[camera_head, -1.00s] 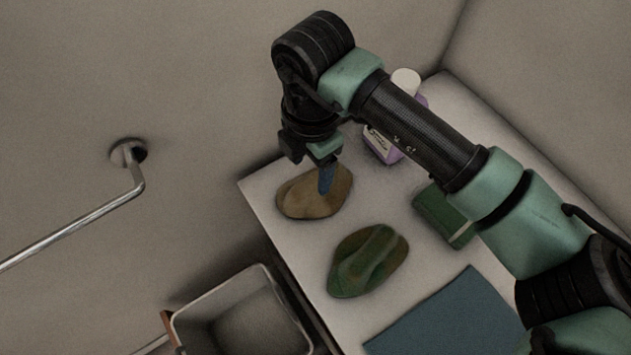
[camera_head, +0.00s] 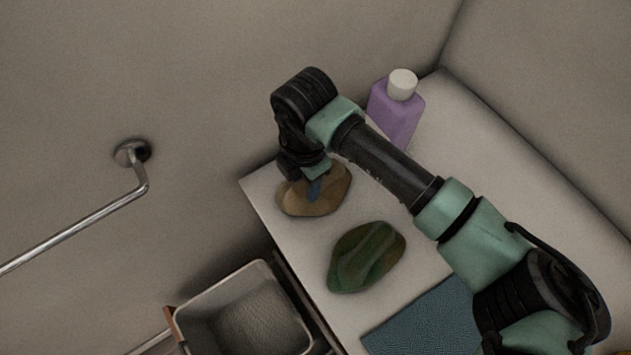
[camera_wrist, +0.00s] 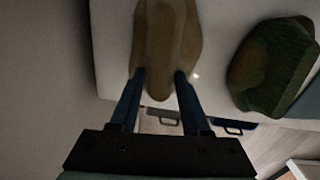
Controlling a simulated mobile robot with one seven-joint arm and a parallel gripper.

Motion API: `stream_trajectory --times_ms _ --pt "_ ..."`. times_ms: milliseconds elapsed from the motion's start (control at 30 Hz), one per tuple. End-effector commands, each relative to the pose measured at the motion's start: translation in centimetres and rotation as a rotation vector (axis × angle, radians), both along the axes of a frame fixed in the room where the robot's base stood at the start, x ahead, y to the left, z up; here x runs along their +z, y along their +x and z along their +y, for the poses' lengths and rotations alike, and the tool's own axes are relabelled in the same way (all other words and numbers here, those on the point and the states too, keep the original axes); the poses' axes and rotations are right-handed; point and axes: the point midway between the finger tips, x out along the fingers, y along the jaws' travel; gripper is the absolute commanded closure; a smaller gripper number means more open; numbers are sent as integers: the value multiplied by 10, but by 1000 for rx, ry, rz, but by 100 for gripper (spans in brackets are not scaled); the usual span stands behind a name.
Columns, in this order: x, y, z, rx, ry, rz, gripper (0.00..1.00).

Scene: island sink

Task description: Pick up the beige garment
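The beige garment (camera_head: 328,194) is a crumpled brownish lump on the white counter near its left corner. In the wrist view the garment (camera_wrist: 165,40) lies ahead of and between my two blue fingers. My gripper (camera_head: 314,188) is down at the garment, and its fingertips overlap it in the head view. The wrist view shows my gripper (camera_wrist: 160,75) open, one finger on each side of the garment's narrow near end. Whether either finger touches the cloth is unclear. My wrist hides part of the garment's far side in the head view.
A crumpled green garment (camera_head: 366,257) lies nearby, toward the front. A purple bottle with a white cap (camera_head: 397,110) stands behind my arm. An open basket (camera_head: 240,310) stands below the counter's left edge. A metal rail (camera_head: 80,228) is on the left.

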Motion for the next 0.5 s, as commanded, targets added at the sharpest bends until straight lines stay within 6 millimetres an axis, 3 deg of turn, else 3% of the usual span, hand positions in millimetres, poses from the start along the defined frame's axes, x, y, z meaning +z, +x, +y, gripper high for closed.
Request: stream_trajectory --times_ms 33,233,500 --pt "0 0 0 0 0 0 64" --pt "0 0 0 0 0 0 100" --pt "1 0 0 0 1 -1 100"
